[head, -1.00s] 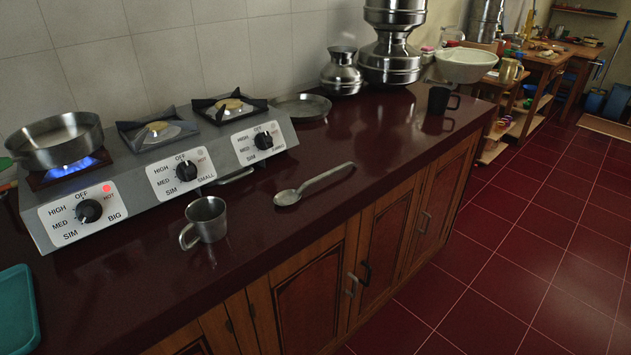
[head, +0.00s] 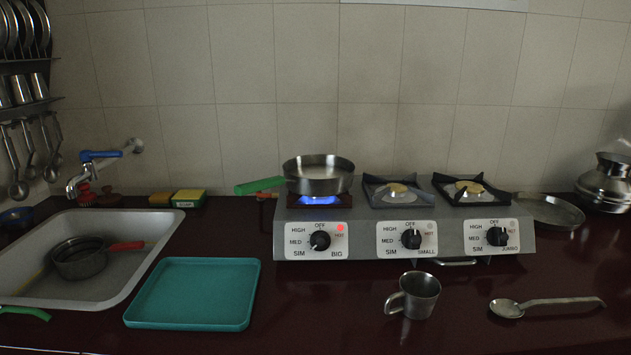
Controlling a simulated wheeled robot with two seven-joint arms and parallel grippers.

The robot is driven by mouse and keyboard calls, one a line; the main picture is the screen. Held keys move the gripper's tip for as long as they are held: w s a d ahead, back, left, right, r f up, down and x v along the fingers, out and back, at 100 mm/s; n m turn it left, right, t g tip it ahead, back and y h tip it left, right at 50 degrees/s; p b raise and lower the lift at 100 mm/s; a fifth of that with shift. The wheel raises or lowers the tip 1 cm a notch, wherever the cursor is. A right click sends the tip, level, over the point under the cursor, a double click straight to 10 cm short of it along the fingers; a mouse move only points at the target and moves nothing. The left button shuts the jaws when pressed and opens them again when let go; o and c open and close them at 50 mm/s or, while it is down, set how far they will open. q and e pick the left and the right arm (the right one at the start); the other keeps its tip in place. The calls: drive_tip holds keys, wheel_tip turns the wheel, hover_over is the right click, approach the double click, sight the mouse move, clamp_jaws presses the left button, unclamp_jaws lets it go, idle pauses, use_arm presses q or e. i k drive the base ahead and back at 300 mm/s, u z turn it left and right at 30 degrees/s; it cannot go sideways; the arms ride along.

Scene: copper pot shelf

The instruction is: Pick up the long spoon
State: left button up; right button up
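The long spoon (head: 545,304) is a metal spoon lying flat on the dark red counter at the lower right. Its bowl is at the left and its handle runs to the right. A metal mug (head: 416,296) stands to the left of it, apart from it. Neither of my grippers is in view.
A three-burner stove (head: 402,232) stands behind the spoon, with a pan (head: 318,174) over a lit blue flame on its left burner. A teal tray (head: 194,293) and a sink (head: 130,226) are at the left.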

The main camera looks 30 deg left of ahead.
sight(503, 308)
drive_tip(key=z, duration=1.9)
drive_tip(key=i, duration=2)
drive_tip(key=u, duration=4.1)
